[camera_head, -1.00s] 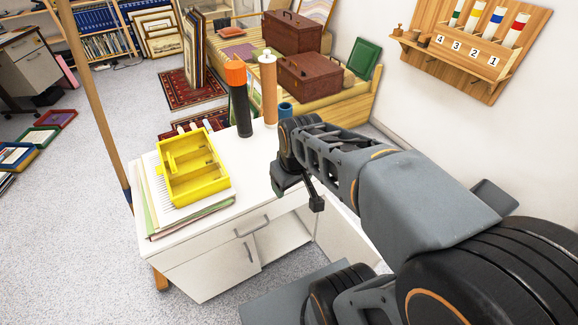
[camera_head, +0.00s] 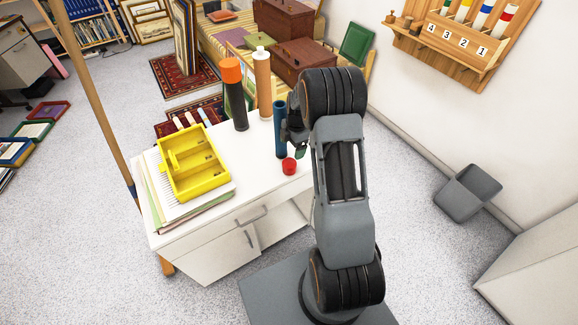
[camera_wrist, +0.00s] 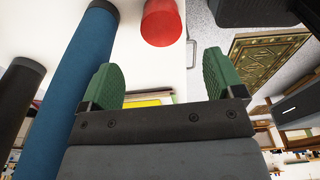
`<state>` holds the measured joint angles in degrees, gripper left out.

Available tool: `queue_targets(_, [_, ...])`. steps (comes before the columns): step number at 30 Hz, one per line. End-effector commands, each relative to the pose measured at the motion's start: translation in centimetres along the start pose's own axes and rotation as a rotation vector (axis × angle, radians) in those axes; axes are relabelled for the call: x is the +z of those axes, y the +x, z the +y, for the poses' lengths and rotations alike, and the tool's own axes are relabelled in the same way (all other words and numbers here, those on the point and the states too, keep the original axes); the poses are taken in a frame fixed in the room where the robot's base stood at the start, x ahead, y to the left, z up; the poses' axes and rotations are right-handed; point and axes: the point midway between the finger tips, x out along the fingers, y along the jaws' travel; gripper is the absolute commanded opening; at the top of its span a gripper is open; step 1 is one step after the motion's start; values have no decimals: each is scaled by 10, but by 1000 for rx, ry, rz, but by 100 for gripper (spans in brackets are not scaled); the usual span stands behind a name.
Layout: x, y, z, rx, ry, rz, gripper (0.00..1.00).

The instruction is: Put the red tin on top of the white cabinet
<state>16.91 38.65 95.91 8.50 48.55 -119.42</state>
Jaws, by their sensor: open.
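The red tin (camera_head: 289,166) stands on the white cabinet top (camera_head: 262,160), close to its right edge. It also shows in the wrist view (camera_wrist: 162,22), beyond the fingertips and between their lines. My gripper (camera_head: 297,148) is just behind and above the tin in the head view, partly hidden by my arm. In the wrist view its green fingers (camera_wrist: 160,80) are apart, with nothing between them. The tin is apart from both fingers.
A blue cylinder (camera_head: 280,130) stands right beside my gripper. A black bottle with orange cap (camera_head: 235,95) and a tan bottle (camera_head: 263,85) stand behind it. A yellow tray (camera_head: 192,165) on papers fills the left. Clear surface lies between tray and tin.

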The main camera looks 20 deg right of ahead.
Motion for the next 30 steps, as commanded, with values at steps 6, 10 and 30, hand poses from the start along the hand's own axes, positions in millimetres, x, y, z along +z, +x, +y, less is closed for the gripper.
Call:
queue_targets(6, [0, 38, -1, -3, 1, 1, 87])
queue_targets(10, [0, 51, 0, -1, 2, 0, 87])
queue_targets(30, [-3, 108, -1, 0, 2, -1, 87])
